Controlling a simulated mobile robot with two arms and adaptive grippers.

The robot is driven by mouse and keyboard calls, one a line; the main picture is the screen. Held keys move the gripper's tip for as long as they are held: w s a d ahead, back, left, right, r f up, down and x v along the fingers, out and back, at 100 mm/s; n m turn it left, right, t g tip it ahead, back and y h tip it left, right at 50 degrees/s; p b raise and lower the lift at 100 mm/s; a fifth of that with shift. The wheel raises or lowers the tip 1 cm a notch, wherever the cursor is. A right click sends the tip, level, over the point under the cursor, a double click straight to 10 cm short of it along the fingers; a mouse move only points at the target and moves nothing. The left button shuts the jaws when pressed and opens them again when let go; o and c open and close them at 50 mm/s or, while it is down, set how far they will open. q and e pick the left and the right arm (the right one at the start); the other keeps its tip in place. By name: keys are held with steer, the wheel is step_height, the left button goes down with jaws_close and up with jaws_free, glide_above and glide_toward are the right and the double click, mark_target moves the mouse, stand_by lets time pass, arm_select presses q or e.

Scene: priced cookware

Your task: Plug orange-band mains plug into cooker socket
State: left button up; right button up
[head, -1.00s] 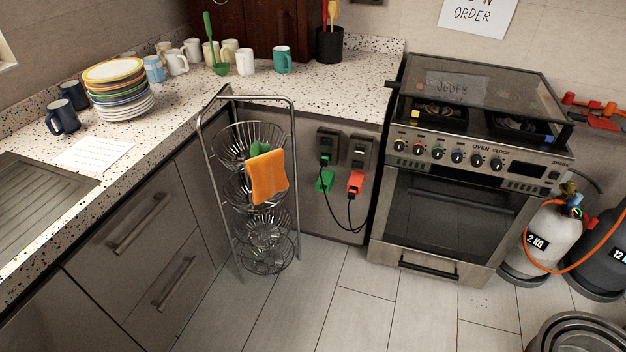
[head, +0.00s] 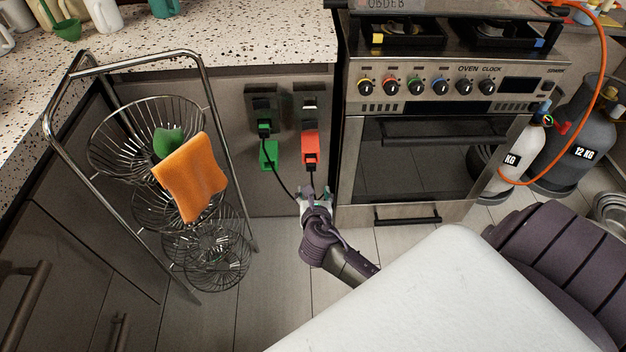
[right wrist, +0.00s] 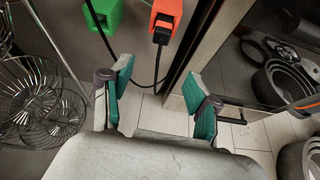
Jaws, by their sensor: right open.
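Two dark wall sockets sit on the cabinet panel left of the cooker. A black plug (head: 264,127) with a cable is in the left socket (head: 261,98). The right socket (head: 309,98) shows no plug in it. Below it is an orange-red block (head: 310,142), with a black plug (head: 309,160) at its lower part; both show in the right wrist view, the block (right wrist: 176,10) and the black plug (right wrist: 161,34).
A green block (head: 268,154) hangs beside the orange-red one. A wire basket rack (head: 208,95) with an orange cloth (head: 190,178) stands left. The cooker (head: 432,165) stands close on the right, with gas bottles (head: 578,135) beyond. A dark cable (head: 283,183) loops below the sockets.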

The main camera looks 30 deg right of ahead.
mark_target(311, 167)
steer(key=shift+n+h, duration=0.3)
steer(key=x, duration=0.2)
steer(key=r+b+x, duration=0.1)
steer(key=x, duration=0.2)
steer(key=b+x, duration=0.1)
steer(key=x, duration=0.2)
steer(key=shift+w+d+r, duration=0.1)
steer(key=shift+w+r, duration=0.1)
steer(key=shift+w, duration=0.25)
steer(key=b+x, duration=0.2)
steer(key=x, duration=0.2)
steer(key=shift+w+d+f, duration=0.1)
steer(key=shift+w, duration=0.15)
arm_select(q)
steer(key=w+d+r, duration=0.1)
steer(key=w+r, duration=0.7)
steer(key=r, duration=0.3)
steer(key=shift+t, duration=0.4)
arm_select(e)
steer(key=shift+w+d+f, duration=0.1)
steer(key=shift+w+d, duration=0.15)
steer(key=shift+w, duration=0.15)
arm_select(q)
steer(key=shift+w+d, duration=0.1)
arm_select(e)
steer(key=shift+c, duration=0.3)
jaws_close()
steer(key=c, duration=0.7)
jaws_free()
jaws_close()
